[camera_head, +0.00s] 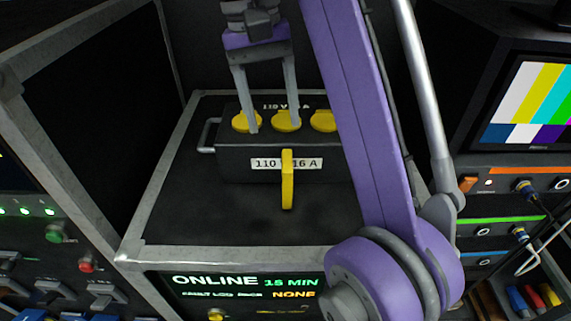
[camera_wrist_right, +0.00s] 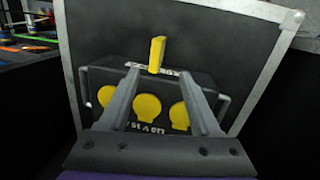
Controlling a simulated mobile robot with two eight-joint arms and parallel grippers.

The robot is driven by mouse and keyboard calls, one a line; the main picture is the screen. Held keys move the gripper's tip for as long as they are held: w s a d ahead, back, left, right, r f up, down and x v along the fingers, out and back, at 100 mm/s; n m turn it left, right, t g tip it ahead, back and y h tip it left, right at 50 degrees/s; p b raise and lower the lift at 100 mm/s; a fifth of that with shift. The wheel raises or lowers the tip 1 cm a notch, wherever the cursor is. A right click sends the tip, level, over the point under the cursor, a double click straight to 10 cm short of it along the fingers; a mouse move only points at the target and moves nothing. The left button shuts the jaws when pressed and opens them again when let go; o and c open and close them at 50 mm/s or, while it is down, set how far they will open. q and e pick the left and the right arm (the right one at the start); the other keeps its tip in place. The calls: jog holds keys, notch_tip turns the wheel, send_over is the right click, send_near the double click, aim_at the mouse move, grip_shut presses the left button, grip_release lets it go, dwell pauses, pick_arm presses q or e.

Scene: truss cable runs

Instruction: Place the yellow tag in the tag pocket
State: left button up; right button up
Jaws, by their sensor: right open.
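A thin upright yellow piece (camera_head: 287,180) stands at the front of a black box (camera_head: 235,163), across its "110 16 A" label. It also shows in the right wrist view (camera_wrist_right: 157,55), beyond my fingertips. I cannot tell whether it is the yellow tag or a lever. No tag pocket can be made out. My right gripper (camera_head: 272,128) is open and empty, pointing down over the box by its round yellow caps. In the right wrist view its fingers (camera_wrist_right: 160,74) spread on either side of the upright piece's line, apart from it. My left gripper is not in view.
The box, with side handles, rests on a metal-edged case (camera_head: 150,215) with an "ONLINE" display (camera_head: 245,284). My purple arm link hides the box's right part. Rack panels with switches (camera_head: 60,270) stand left; a colour-bar monitor (camera_head: 530,100) and cables (camera_head: 535,245) are right.

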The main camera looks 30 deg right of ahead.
aim_at(285, 160)
jog(key=f, duration=0.1)
jog(key=f+b, duration=0.1)
jog(key=f, duration=0.1)
jog(key=s+f, duration=0.1)
jog(key=shift+s+d+f+b, duration=0.1)
jog(key=shift+d+f+b, duration=0.15)
jog(key=shift+f+b, duration=0.1)
jog(key=shift+s+f, duration=0.15)
jog(key=shift+s, duration=0.05)
jog(key=f, duration=0.1)
jog(key=f+b, duration=0.1)
jog(key=f, duration=0.3)
jog(key=shift+s+d+b, duration=0.1)
jog(key=shift+d+b, duration=0.2)
jog(key=shift+d, duration=0.1)
jog(key=shift+s, duration=0.2)
jog(key=shift+w, duration=0.3)
jog(key=shift+c, duration=0.5)
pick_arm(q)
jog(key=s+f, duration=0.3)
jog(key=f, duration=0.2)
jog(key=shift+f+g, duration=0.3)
pick_arm(e)
jog(key=shift+s, duration=0.1)
grip_shut()
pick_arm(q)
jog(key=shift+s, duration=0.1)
